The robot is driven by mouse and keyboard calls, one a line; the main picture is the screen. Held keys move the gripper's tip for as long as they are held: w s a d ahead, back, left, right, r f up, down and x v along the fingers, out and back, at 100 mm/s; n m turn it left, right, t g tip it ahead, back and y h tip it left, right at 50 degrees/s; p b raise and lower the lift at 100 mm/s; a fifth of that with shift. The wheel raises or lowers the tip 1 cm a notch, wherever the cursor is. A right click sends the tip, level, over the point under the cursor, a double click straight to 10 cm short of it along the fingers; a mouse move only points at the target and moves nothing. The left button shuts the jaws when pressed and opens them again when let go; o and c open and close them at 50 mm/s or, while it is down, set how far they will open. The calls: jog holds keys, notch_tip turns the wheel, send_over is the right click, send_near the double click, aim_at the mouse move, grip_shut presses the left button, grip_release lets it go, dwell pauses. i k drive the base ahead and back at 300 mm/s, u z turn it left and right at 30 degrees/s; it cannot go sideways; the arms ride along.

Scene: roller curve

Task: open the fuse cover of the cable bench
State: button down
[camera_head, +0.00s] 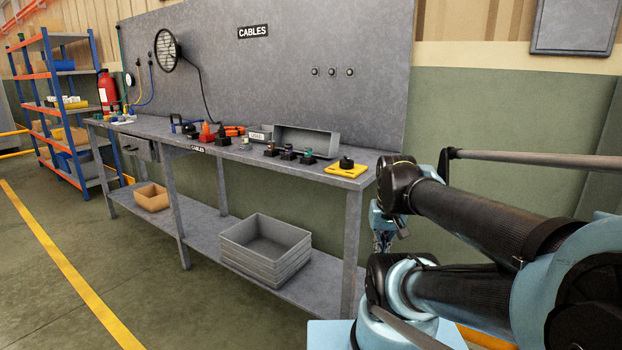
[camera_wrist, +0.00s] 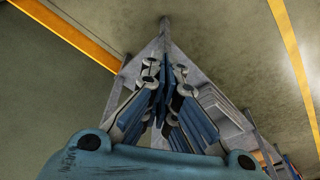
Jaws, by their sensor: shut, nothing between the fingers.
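The cable bench (camera_head: 232,165) is a long grey workbench with a backboard marked CABLES. A small grey box with a white label (camera_head: 260,134) sits on its top near the middle; its lettering is too small to read, and I cannot tell whether it is the fuse cover. My gripper (camera_wrist: 163,82) is shut and empty, its blue fingers close together in the wrist view. In the head view my gripper (camera_head: 383,238) is mostly hidden by my arm, beyond the bench's right end and below its top. It touches nothing that I can see.
An open grey tray (camera_head: 308,143), several small dark parts and a yellow plate (camera_head: 346,171) stand on the bench top. A grey bin (camera_head: 262,250) and an orange bin (camera_head: 152,197) sit on the lower shelf. Shelving (camera_head: 60,95) stands at left. The floor in front is clear.

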aim_at(321, 142)
jog(key=u, duration=1.15)
jog(key=k, duration=1)
jog(key=z, duration=1)
jog(key=i, duration=1)
